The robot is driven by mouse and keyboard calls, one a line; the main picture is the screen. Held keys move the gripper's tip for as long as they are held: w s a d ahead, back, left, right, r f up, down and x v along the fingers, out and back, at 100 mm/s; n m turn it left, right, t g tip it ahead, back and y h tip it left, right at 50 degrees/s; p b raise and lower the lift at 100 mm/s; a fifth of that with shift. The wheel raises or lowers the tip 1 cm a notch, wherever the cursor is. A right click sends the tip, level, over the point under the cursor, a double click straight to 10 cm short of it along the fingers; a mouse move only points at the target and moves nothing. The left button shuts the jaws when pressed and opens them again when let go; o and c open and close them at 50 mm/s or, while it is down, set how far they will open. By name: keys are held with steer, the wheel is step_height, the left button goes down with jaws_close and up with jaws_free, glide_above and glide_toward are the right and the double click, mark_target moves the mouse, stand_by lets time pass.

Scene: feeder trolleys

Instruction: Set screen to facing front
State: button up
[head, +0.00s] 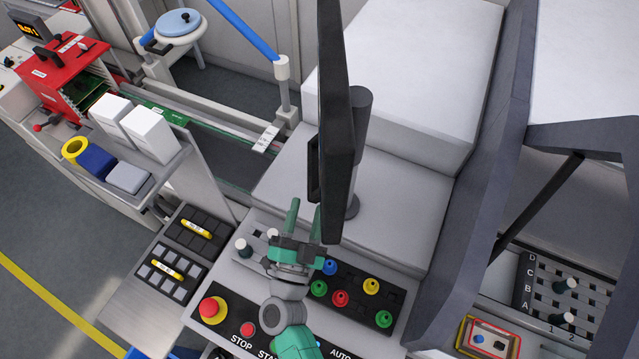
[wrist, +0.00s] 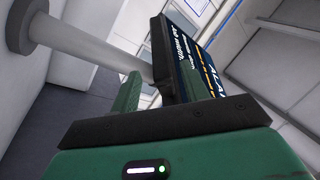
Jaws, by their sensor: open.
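The screen (head: 336,120) is a thin black panel, seen nearly edge-on in the head view. It is on a dark grey post (head: 357,130) above the control panel. A black bracket-like handle (head: 313,168) juts from its left side. My green gripper (head: 304,208) is open just below and left of the screen's lower part, its fingers pointing up toward the handle. In the wrist view the screen (wrist: 207,60) shows lettering on its face, close beyond the fingers. One green finger (wrist: 127,93) stands left of the screen's dark edge. I cannot tell whether anything touches.
The control panel below my gripper has a red emergency stop (head: 212,309) and several coloured knobs. A grey cabinet (head: 410,70) stands behind the post. A shelf with white boxes (head: 148,133) is at left, and a sloped dark frame (head: 470,190) at right.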

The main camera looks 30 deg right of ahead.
mark_target(313, 184)
steer(key=x, duration=0.7)
jaws_close()
